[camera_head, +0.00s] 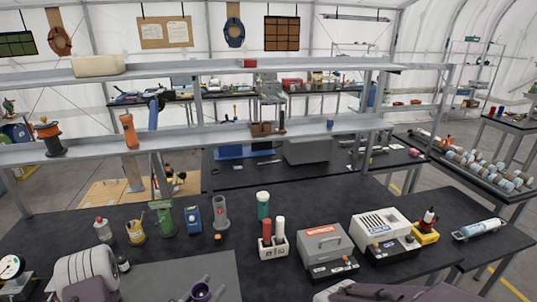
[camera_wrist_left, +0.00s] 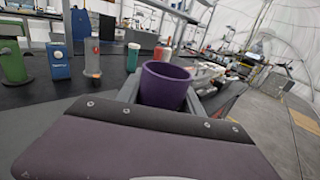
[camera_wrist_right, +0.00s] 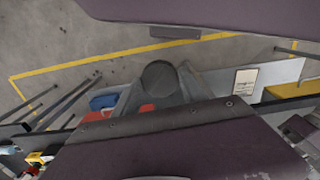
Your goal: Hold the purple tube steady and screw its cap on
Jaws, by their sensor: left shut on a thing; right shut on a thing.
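The purple tube (camera_head: 201,291) shows at the bottom edge of the head view, its open top facing up. In the left wrist view the tube (camera_wrist_left: 165,86) stands between the fingers of my left gripper (camera_wrist_left: 160,98), which is shut on it. Its mouth is bare, and its lower part is hidden. My right gripper (camera_wrist_right: 160,92) is shut on a dark, round piece (camera_wrist_right: 158,80), seen in the right wrist view. It looks like the cap, but its colour is hard to tell in shadow. The right fingertips do not show in the head view. The cap is apart from the tube.
On the black bench stand a green microscope-like tool (camera_head: 164,219), a blue box (camera_head: 193,216), a grey holder (camera_head: 221,213), a white rack with tubes (camera_head: 273,247) and a grey case (camera_head: 325,248). A pressure gauge (camera_head: 11,267) is at the left. The grey mat (camera_head: 160,275) is mostly clear.

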